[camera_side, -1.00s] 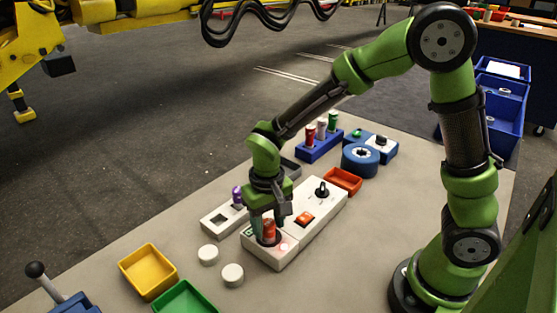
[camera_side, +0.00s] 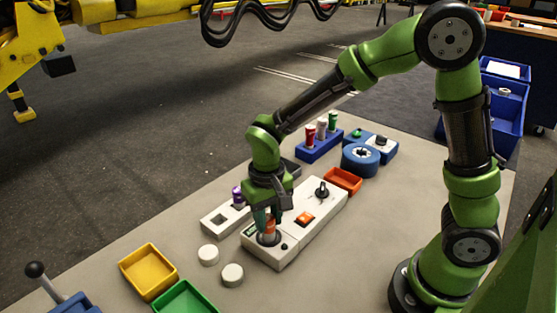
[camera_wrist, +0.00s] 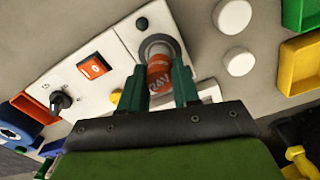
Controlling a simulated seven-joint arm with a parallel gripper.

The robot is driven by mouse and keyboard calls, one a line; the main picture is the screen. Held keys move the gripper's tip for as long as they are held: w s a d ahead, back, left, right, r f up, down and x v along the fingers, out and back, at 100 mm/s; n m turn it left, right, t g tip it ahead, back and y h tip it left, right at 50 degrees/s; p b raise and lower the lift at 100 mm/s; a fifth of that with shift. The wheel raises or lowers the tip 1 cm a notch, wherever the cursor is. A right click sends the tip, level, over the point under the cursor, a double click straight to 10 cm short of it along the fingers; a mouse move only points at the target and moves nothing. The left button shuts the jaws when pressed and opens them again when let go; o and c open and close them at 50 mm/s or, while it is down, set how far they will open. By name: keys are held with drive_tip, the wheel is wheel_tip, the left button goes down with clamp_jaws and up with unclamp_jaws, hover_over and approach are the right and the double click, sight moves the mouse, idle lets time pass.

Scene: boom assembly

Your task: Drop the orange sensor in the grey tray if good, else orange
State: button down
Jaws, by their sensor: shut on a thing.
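My gripper (camera_side: 268,221) is shut on the orange sensor (camera_side: 269,229), directly above the round dark socket (camera_side: 268,240) of the white test box (camera_side: 290,242). In the wrist view the fingers (camera_wrist: 158,82) clasp the sensor (camera_wrist: 159,74) from both sides, with the socket ring (camera_wrist: 158,42) just beyond it. I cannot tell whether the sensor's lower end is clear of the socket. The indicator (camera_side: 284,247) beside the socket is dark. The orange tray (camera_side: 343,180) is empty behind the box. The grey tray (camera_side: 291,166) is mostly hidden by my arm.
The box carries an orange switch (camera_side: 305,218) and a black knob (camera_side: 322,188). A white holder with a purple-topped part (camera_side: 237,195) stands left. Two white discs (camera_side: 208,255), a yellow tray (camera_side: 148,271) and a green tray (camera_side: 185,300) lie in front. A blue rack (camera_side: 319,148) stands behind.

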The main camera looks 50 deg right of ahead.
sight(268, 217)
drive_tip(key=shift+r, duration=2.6)
drive_tip(key=shift+d, duration=0.1)
drive_tip(key=w+d+r+n, duration=0.2)
drive_tip(key=d+r, duration=0.3)
drive_tip(key=d, duration=0.5)
drive_tip(key=shift+w+d+r+n, duration=0.15)
drive_tip(key=shift+r+n, duration=0.25)
drive_tip(key=shift+n, duration=0.3)
drive_tip(key=shift+d, duration=0.1)
